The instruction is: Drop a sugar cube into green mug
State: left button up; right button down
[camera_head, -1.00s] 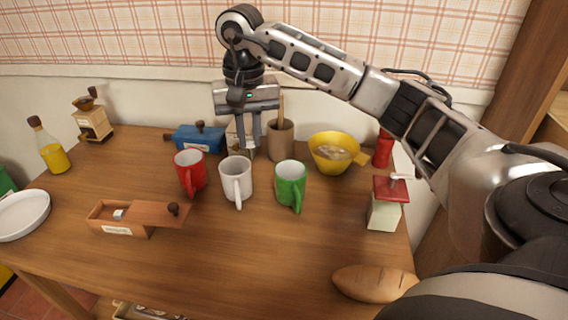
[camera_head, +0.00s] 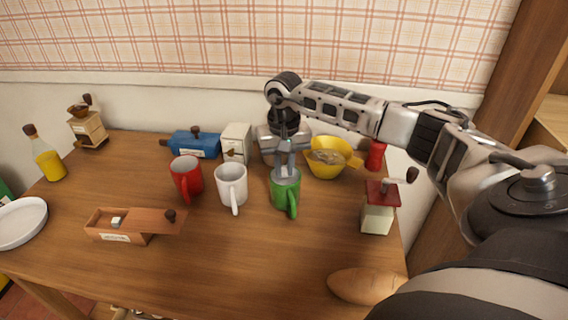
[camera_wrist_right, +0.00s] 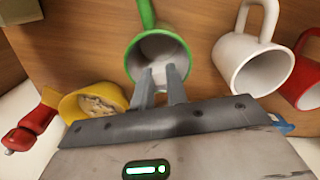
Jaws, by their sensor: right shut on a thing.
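The green mug (camera_head: 284,196) stands upright on the table, to the right of the white mug (camera_head: 231,184). My right gripper (camera_head: 286,174) points down over its mouth, with the fingertips at the rim or just inside. In the right wrist view the fingers (camera_wrist_right: 159,74) reach over the opening of the green mug (camera_wrist_right: 133,50). They are shut on a small pale thing, apparently a sugar cube, hard to make out against the mug's light inside. Another sugar cube (camera_head: 116,222) lies in the partly open wooden box (camera_head: 105,236). My left gripper is out of view.
A red mug (camera_head: 186,178) stands left of the white one. A yellow bowl (camera_head: 326,168) is close behind and right of the green mug. A red-topped grinder (camera_head: 378,210) and bread (camera_head: 362,285) are at the right. The table's front middle is clear.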

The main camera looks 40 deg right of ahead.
aim_at(284, 171)
jog(key=shift+f+b, duration=0.6)
jog(key=shift+f, duration=0.05)
jog(key=c, duration=1.7)
grip_release()
jog(key=shift+r, duration=0.1)
notch_tip(284, 171, up, 13)
jog(key=shift+r, duration=0.1)
